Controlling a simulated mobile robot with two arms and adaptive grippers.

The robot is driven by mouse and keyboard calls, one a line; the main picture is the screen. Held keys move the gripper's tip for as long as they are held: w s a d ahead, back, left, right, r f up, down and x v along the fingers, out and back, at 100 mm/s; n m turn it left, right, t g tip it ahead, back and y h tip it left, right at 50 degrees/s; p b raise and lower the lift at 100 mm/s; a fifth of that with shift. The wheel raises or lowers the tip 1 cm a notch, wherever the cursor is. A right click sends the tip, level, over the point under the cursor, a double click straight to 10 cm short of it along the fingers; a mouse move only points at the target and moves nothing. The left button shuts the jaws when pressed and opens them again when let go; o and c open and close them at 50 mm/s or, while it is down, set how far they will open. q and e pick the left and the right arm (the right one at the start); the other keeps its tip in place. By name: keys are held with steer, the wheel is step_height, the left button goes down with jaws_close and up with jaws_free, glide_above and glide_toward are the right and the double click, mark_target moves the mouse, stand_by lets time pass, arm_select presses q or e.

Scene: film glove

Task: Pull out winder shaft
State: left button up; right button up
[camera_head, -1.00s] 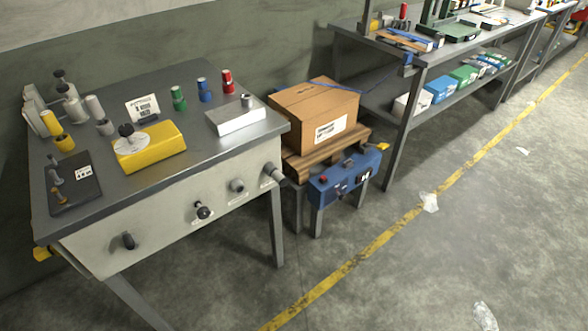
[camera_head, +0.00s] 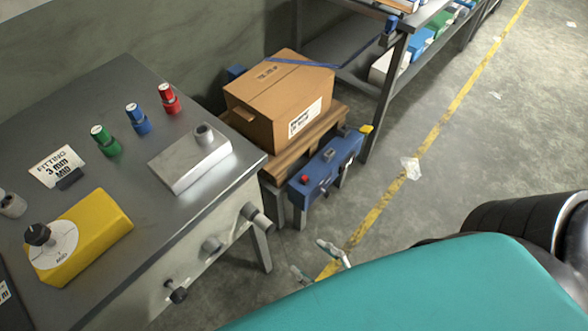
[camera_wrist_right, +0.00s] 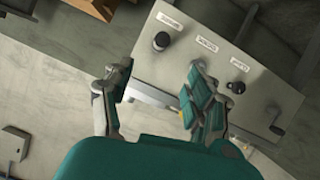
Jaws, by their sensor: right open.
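The front panel (camera_head: 235,255) of the grey workbench has a row of protruding shafts and knobs. A thick grey cylinder (camera_head: 257,217) is nearest the bench's right corner, then a grey stub (camera_head: 212,247), then a black knob (camera_head: 177,292). I cannot tell which is the winder shaft; the labels are too small to read.
On the benchtop stand a yellow block (camera_head: 85,235), a pale block (camera_head: 190,160), and red (camera_head: 169,100), blue (camera_head: 138,119) and green (camera_head: 105,141) bottles. A cardboard box (camera_head: 275,105) and blue case (camera_head: 328,165) are beside the bench. The floor right is mostly clear.

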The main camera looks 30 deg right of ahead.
mark_target(271, 229)
steer(key=x, duration=1.6)
steer(key=shift+a+f+p, duration=0.1)
steer(key=shift+p, duration=0.25)
arm_select(q)
steer(key=shift+s+r, duration=0.35)
steer(key=shift+s, duration=0.1)
arm_select(e)
steer(key=shift+w+a+f, duration=0.1)
steer(key=shift+w+f, duration=0.05)
steer(key=shift+w, duration=0.1)
arm_select(q)
steer(key=shift+s+a, duration=0.1)
arm_select(e)
jaws_close()
arm_select(q)
steer(key=shift+r+p, duration=0.35)
steer(key=shift+p, duration=0.05)
arm_select(e)
steer(key=shift+s, duration=0.3)
steer(key=shift+s+d, duration=0.15)
steer(key=shift+d, duration=0.05)
